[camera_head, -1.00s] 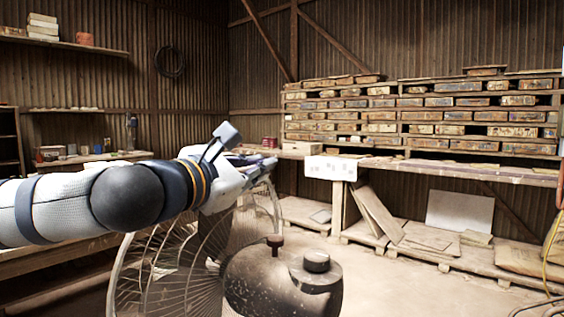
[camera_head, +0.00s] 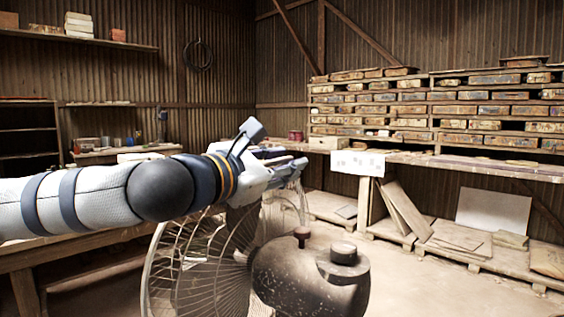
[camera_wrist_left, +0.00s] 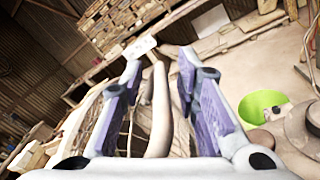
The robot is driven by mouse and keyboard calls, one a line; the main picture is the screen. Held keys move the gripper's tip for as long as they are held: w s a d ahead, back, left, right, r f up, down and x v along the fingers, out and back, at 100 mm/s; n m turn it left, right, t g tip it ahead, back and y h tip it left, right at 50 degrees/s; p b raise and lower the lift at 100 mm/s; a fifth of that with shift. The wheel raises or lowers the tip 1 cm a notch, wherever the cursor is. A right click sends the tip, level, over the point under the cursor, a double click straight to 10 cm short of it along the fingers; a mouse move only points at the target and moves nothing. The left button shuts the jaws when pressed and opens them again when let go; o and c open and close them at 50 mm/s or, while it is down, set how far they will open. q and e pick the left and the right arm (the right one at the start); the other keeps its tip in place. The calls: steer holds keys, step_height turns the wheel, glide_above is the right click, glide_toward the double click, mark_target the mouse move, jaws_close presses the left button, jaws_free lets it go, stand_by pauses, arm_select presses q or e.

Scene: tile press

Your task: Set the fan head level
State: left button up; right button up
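The fan stands in front of me in the head view, with a round wire guard (camera_head: 200,272) and a dark, worn motor housing (camera_head: 300,283) that carries two knobs on top. The guard looks tilted, though my arm hides its upper part. My left gripper (camera_head: 298,162) is at the top of the guard in the head view. In the left wrist view its fingers (camera_wrist_left: 160,72) are spread apart, with a pale curved bar (camera_wrist_left: 160,115), seemingly the guard's rim, between them. I cannot tell whether either finger touches it. My right gripper is in neither view.
A workbench (camera_head: 455,164) runs along the back, below shelves of stacked tiles or boxes (camera_head: 430,110). Boards (camera_head: 465,245) lie and lean under it. Another bench (camera_head: 75,250) is at the left. A green round thing (camera_wrist_left: 262,104) shows in the left wrist view. The floor right of the fan is clear.

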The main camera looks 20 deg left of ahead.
arm_select(q)
steer(key=s+a, duration=0.1)
steer(key=s, duration=0.6)
steer(key=shift+s+a, duration=0.15)
steer(key=shift+a, duration=0.05)
